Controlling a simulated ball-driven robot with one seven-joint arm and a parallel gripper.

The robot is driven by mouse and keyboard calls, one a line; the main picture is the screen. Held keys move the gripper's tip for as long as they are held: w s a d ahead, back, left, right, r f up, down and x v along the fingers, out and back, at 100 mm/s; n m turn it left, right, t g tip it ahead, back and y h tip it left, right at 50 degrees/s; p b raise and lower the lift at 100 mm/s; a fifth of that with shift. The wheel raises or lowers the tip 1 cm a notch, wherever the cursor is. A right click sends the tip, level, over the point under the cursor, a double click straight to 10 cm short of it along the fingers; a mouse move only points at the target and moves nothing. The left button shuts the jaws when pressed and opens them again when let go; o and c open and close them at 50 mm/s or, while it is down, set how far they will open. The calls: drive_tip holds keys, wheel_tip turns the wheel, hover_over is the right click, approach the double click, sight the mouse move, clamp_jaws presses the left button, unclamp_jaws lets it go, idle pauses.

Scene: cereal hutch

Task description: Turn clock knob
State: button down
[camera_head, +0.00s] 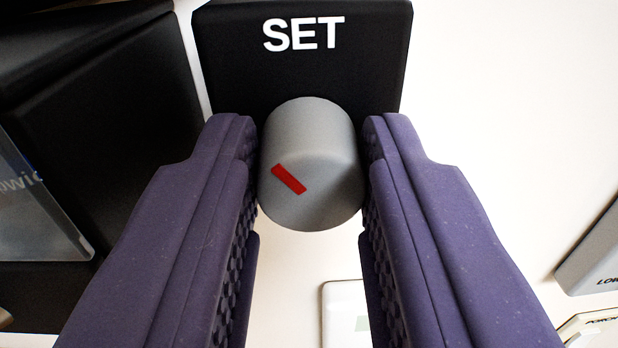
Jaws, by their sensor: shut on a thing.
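The clock knob (318,150) is a grey cylinder with a red mark (289,179) on its face. The mark slants from upper left to lower right, left of the face's middle. The knob sits on the front of a black box (230,60) that carries the white word SET above it. My gripper (311,158) has a purple finger on each side of the knob and is shut on it. The textured inner pads press against the knob's left and right sides.
A large black body (110,130) fills the left side, with a clear panel (35,205) in front of it. A pale object (345,312) lies below the knob.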

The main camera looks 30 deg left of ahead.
drive_tip(key=m+b, duration=0.1)
drive_tip(key=b, duration=0.1)
drive_tip(key=m+b, duration=0.2)
drive_tip(key=b, duration=0.1)
drive_tip(key=shift+f+b, duration=0.3)
drive_tip(key=shift+f, duration=0.05)
drive_tip(key=m+b, duration=0.4)
drive_tip(key=b, duration=0.1)
drive_tip(key=shift+d, duration=0.1)
drive_tip(key=m+b, duration=0.3)
drive_tip(key=b, duration=0.1)
drive_tip(key=shift+r+g, duration=0.1)
drive_tip(key=shift+g, duration=0.2)
drive_tip(key=shift+r+m+b, duration=0.15)
drive_tip(key=shift+m+b, duration=0.95)
drive_tip(key=shift+m, duration=0.2)
drive_tip(key=c, duration=1.1)
unclamp_jaws()
drive_tip(key=shift+w, duration=0.1)
